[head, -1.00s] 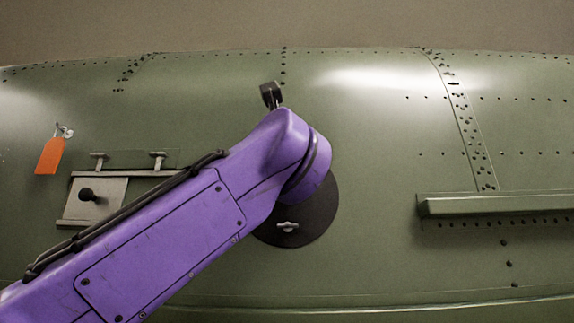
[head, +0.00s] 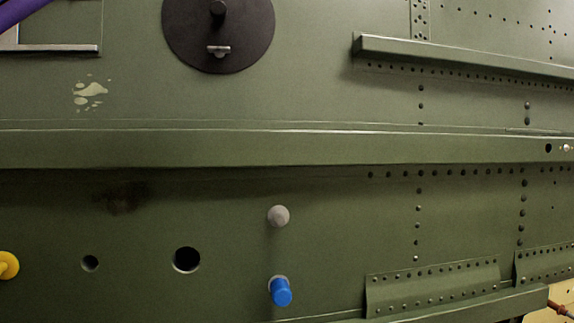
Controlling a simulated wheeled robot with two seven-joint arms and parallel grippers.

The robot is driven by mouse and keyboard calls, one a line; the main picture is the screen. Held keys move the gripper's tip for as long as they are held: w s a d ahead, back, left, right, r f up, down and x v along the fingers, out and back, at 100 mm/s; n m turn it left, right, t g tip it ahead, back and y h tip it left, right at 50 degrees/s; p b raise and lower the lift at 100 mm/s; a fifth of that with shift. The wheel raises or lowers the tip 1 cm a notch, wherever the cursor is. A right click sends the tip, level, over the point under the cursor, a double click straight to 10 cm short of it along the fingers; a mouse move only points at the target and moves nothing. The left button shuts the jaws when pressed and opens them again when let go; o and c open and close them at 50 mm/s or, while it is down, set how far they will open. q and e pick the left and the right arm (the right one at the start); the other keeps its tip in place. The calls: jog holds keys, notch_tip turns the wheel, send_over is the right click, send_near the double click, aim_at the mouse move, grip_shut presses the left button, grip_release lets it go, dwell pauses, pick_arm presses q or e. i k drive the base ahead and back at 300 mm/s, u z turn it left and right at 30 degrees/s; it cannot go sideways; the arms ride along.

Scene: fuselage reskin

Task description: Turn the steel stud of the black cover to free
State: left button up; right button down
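The black cover (head: 240,35) is a round dark disc on the green fuselage skin, at the top of the head view, its upper edge cut by the frame. A dark knob (head: 218,9) stands near its middle. The steel stud (head: 218,51) sits below the knob, with its bar lying about level across the cover. Neither gripper is in view. Only a bit of a purple arm of mine shows in the top left corner, away from the cover.
A long ledge (head: 300,147) crosses the skin below the cover, and a shorter rail (head: 450,54) juts out at the upper right. Lower down are a blue plug (head: 281,291), a grey plug (head: 278,216), a yellow knob (head: 7,265) and open holes (head: 187,260). The skin around the cover is clear.

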aim_at(220, 59)
jog(key=k, duration=1.5)
